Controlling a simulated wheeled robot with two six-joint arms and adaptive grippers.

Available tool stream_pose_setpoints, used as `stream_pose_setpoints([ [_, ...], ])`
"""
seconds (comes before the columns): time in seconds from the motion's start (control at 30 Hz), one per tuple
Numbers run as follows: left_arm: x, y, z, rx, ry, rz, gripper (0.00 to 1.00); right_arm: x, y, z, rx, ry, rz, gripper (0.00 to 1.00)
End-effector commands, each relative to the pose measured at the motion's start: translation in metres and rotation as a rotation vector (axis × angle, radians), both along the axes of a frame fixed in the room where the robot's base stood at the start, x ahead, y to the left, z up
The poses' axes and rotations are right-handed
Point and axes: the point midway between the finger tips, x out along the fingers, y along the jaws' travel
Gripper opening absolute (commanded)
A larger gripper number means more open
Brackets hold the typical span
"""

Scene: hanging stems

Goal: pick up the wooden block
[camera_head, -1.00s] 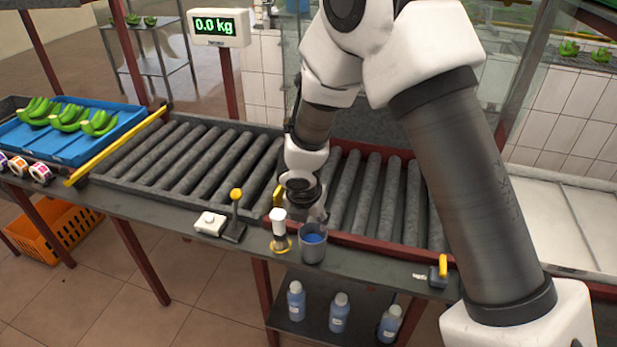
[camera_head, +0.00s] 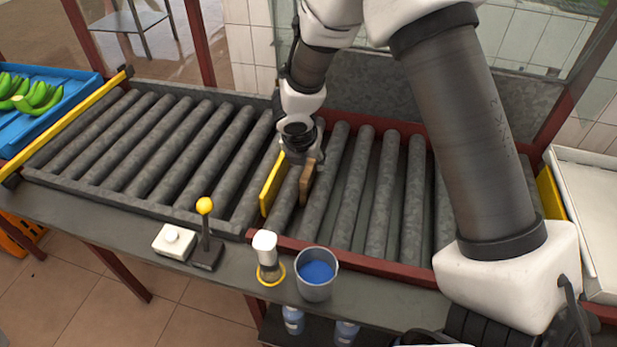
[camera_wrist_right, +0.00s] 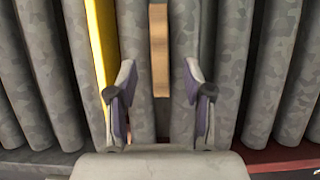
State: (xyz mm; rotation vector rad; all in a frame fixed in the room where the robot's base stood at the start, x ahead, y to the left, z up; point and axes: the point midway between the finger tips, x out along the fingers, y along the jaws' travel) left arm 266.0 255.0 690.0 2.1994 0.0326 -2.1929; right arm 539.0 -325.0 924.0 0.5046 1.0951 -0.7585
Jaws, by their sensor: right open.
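The wooden block (camera_head: 307,184) is a narrow brown piece on the roller conveyor, just right of a yellow bar. In the right wrist view the block (camera_wrist_right: 159,50) lies lengthwise between two grey rollers, ahead of the jaws. My right gripper (camera_head: 300,156) is over the rollers, close to the block and partly covering its far end. In the wrist view the gripper's two fingers (camera_wrist_right: 158,80) are spread wide with nothing between them, roughly centred on the block's line. My left gripper is not in view.
The yellow bar (camera_head: 272,183) stands close left of the block. On the front ledge are a white button box (camera_head: 173,241), a yellow-knobbed lever (camera_head: 205,232), a white-topped brush-like item (camera_head: 265,250) and a cup with blue contents (camera_head: 316,274). Bananas lie in a blue tray (camera_head: 75,100).

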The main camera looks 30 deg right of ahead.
Motion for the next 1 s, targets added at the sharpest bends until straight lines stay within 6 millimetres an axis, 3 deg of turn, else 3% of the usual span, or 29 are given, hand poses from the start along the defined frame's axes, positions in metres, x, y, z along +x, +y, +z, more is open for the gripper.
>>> stream_pose_setpoints([
  [0.23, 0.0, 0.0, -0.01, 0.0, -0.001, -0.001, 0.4, 0.011, -0.013, -0.039, 0.001, 0.001, -0.002, 0.51],
  [0.73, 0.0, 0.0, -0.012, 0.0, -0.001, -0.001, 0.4, 0.012, -0.014, -0.044, 0.001, 0.0, -0.001, 0.51],
  [0.77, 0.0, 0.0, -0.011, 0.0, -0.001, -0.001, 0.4, 0.012, -0.014, -0.044, 0.001, 0.0, -0.001, 0.47],
  [0.9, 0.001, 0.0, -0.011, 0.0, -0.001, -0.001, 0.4, 0.012, -0.014, -0.043, 0.0, 0.001, -0.001, 0.0],
  [1.0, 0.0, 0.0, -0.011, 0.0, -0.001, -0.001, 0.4, 0.012, -0.014, -0.043, 0.001, 0.0, -0.002, 0.0],
])
